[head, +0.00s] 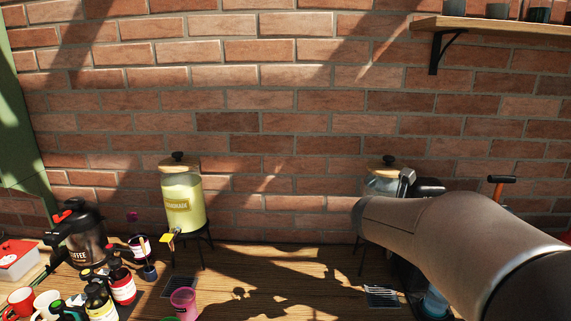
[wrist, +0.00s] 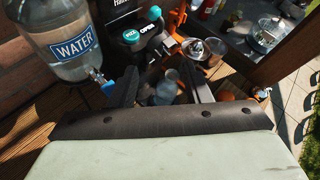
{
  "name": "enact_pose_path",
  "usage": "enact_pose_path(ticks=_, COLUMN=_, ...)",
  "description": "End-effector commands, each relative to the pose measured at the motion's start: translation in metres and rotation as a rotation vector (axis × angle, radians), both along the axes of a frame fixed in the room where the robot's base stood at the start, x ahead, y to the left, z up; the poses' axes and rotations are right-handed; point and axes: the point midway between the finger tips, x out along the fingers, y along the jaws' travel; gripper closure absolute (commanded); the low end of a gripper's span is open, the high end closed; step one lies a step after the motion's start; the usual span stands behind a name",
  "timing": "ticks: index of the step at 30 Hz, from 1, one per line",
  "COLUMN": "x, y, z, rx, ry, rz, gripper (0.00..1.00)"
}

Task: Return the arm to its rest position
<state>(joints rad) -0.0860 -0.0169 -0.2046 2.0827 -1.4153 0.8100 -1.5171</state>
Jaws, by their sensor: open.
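My arm (head: 455,235) reaches in from the right of the head view, across the right part of the table and in front of a second drink dispenser. My gripper is mostly hidden behind it there. In the wrist view my gripper (wrist: 163,88) is open, its two dark fingers spread apart. I see nothing held between them; a blurred clear vessel shows in the gap, seemingly beyond the fingers. The water dispenser (wrist: 68,42) with a blue tap stands just left of the fingers. It cannot be told from these frames whether the fingers touch anything.
A lemonade dispenser (head: 183,200) stands on the table (head: 270,262) by the brick wall. A coffee pot (head: 78,235), bottles and cups crowd the left. A pink cup (head: 183,302) is at the front. A shelf (head: 490,27) hangs upper right. The table's middle is mostly clear.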

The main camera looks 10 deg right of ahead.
Motion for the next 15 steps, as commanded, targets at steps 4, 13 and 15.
enact_pose_path(ticks=4, x=-0.061, y=0.028, z=-0.046, rx=0.413, ry=-0.257, rz=-0.322, gripper=0.56)
enact_pose_path(ticks=13, x=-0.197, y=0.146, z=-0.141, rx=1.140, ry=-0.744, rz=-1.442, gripper=0.56)
enact_pose_path(ticks=15, x=-0.216, y=0.169, z=-0.151, rx=1.195, ry=-0.799, rz=-1.657, gripper=0.56)
